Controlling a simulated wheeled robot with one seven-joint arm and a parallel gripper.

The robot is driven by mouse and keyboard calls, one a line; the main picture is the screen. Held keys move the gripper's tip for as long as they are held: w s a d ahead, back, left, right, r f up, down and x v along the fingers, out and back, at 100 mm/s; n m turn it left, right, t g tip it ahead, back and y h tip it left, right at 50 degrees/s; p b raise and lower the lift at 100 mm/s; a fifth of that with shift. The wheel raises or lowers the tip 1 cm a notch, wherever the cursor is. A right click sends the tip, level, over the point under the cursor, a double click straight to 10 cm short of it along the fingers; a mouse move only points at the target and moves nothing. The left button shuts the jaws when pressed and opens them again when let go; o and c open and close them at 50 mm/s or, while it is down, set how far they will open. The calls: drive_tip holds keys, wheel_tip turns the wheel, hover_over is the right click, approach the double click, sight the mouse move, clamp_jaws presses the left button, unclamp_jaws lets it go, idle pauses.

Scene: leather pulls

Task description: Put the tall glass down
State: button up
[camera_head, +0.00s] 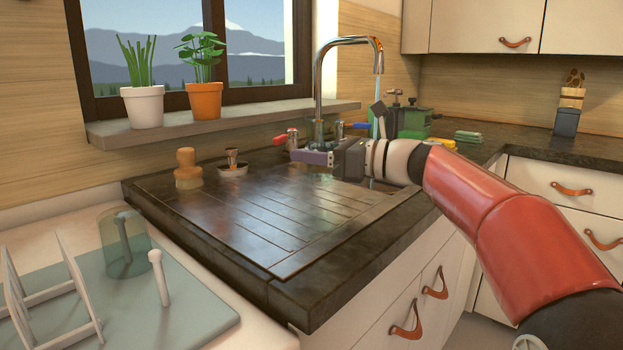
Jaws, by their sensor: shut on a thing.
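My gripper (322,156) is in front of the tap, over the sink at the far end of the drainboard. A tall, see-through greenish glass (125,245) stands over a white peg on the drying mat (192,312) at the lower left, well away from my gripper. I cannot tell whether this is the tall glass of the task.
The chrome tap (318,85) has a red lever (281,138) and runs water beside my wrist. A wooden brush (187,168) and small dish (232,168) stand behind the bare ribbed drainboard (265,215). A white rack (52,295) and bare peg (158,278) stand at left.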

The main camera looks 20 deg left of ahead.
sight(313, 172)
wheel_tip(313, 172, down, 4)
drive_tip(key=shift+r+b, duration=0.2)
drive_tip(key=shift+b, duration=1.05)
drive_tip(key=shift+r, duration=0.15)
drive_tip(key=o, duration=1.1)
drive_tip(key=shift+f+b, duration=0.3)
drive_tip(key=shift+b, duration=0.05)
drive_tip(key=d, duration=0.7)
drive_tip(key=shift+s+d+r, duration=0.15)
drive_tip(key=shift+s+d, duration=0.05)
drive_tip(key=shift+d, duration=0.2)
